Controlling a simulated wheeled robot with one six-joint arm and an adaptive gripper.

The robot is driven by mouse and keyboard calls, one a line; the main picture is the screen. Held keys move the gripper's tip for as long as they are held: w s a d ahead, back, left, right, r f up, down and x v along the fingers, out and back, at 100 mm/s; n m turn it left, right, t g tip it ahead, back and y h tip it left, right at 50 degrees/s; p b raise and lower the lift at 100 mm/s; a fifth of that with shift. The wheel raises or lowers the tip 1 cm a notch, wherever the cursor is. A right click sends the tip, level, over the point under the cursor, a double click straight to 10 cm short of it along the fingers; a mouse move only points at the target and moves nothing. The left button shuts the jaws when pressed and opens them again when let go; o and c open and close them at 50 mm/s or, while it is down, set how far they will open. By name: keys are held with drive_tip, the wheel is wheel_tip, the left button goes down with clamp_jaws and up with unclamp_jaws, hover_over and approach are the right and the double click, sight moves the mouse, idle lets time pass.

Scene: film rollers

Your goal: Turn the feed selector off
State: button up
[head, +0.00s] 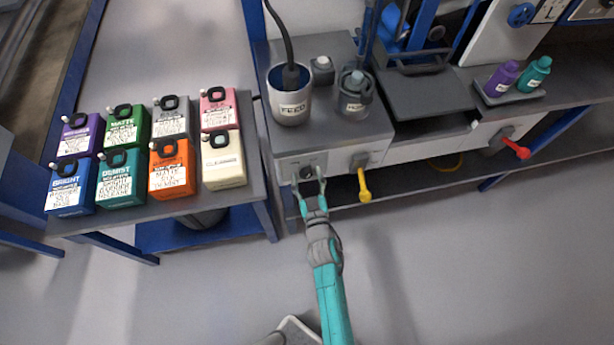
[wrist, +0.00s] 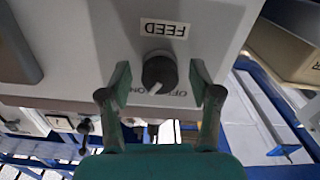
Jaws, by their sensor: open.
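The feed selector is a round dark knob (head: 307,172) on the white front panel below the FEED cup. In the wrist view the knob (wrist: 158,70) sits under an upside-down FEED label (wrist: 164,29). A pale pointer mark shows on its lower side, near small ON and OFF lettering; I cannot tell exactly which word it points to. My gripper (head: 309,184) is at the panel, open. In the wrist view its fingers (wrist: 160,78) stand on either side of the knob, with a visible gap on both sides.
A yellow-handled valve (head: 363,186) is right of the knob, and a red-handled one (head: 517,149) is farther right. The FEED cup (head: 290,107) stands on the bench above. Several coloured jugs (head: 172,177) fill the left table. The floor in front is clear.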

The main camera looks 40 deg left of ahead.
drive_tip(key=c, duration=1.1)
drive_tip(key=shift+c, duration=0.2)
drive_tip(key=shift+n, duration=0.3)
drive_tip(key=n, duration=0.5)
drive_tip(key=shift+n, duration=0.3)
drive_tip(key=n, duration=0.5)
drive_tip(key=shift+n, duration=0.3)
drive_tip(key=o, duration=1.1)
drive_tip(key=shift+o, duration=0.2)
